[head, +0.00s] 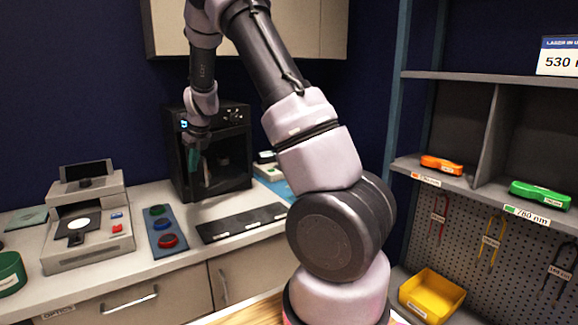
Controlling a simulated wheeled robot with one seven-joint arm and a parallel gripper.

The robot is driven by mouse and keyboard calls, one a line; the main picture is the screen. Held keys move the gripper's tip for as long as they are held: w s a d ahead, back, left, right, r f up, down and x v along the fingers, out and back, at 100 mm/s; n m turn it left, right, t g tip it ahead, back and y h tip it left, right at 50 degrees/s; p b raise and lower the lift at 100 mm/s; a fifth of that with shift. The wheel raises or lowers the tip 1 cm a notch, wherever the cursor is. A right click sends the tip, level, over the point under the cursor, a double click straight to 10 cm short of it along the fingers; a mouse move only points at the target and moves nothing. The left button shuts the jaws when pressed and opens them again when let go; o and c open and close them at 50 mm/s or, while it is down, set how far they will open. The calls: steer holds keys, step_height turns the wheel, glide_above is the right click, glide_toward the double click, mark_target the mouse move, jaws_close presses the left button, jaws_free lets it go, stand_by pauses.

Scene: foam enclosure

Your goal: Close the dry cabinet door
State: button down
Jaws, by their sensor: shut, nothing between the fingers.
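The dry cabinet (236,165) is a black box with a small lit display, standing at the back of the counter. Its dark front is partly hidden behind my wrist and gripper, and I cannot tell how far its door stands from the frame. My gripper (193,160) points down in front of the left part of the cabinet's front. It is shut and empty. I cannot tell whether it touches the door.
A grey instrument (90,235) and a blue panel with coloured knobs (161,218) stand left on the counter. A dark labelled strip (240,222) lies in front of the cabinet. Shelves (480,78) and a yellow bin (431,294) are at right. Wall cupboards hang above.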

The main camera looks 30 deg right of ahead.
steer(key=w+a+m, duration=0.1)
steer(key=w+a, duration=0.1)
steer(key=w, duration=0.4)
steer(key=shift+w, duration=0.3)
steer(key=shift+a, duration=0.1)
steer(key=shift+s, duration=0.1)
